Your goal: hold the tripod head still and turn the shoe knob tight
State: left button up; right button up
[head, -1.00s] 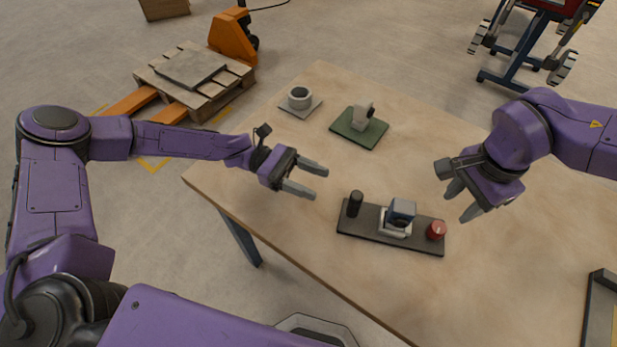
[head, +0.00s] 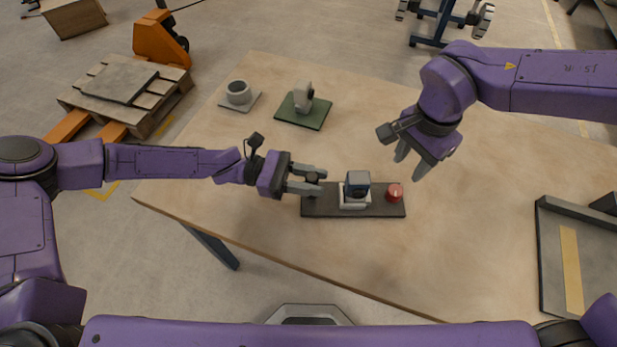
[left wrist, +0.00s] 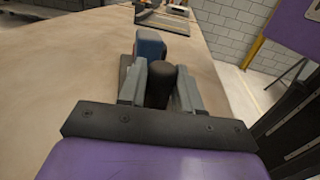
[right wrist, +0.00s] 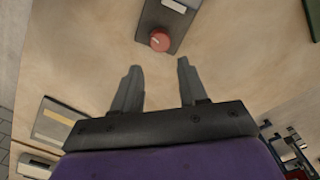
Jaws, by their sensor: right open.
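The tripod head sits on a dark base plate (head: 384,210). A blue-grey block (head: 358,179) stands in a white mount (head: 354,201) at its middle, with the red shoe knob (head: 395,192) at the right end. My left gripper (head: 319,181) has its fingers on both sides of the upright black handle (left wrist: 158,88) at the left end. I cannot tell whether they press on it. The blue block also shows beyond the handle in the left wrist view (left wrist: 150,45). My right gripper (head: 408,166) is open and empty, up and right of the knob. The right wrist view shows the knob (right wrist: 160,41) ahead of its fingertips.
A green plate with a pale upright piece (head: 304,99) and a grey ring on a small plate (head: 238,92) stand farther back on the table (head: 470,230). A grey tray (head: 553,275) lies at the right. The table between plate and tray is clear.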

aim_at(395, 190)
pick_arm(q)
grip_shut()
pick_arm(e)
jog(key=o, duration=0.4)
jog(key=shift+c, duration=0.2)
jog(key=r+m, duration=0.1)
jog(key=m, duration=0.2)
jog(key=shift+a+r, duration=0.1)
jog(key=shift+r, duration=0.1)
notch_tip(395, 190, down, 12)
jog(key=shift+r, duration=0.1)
jog(key=c, duration=1)
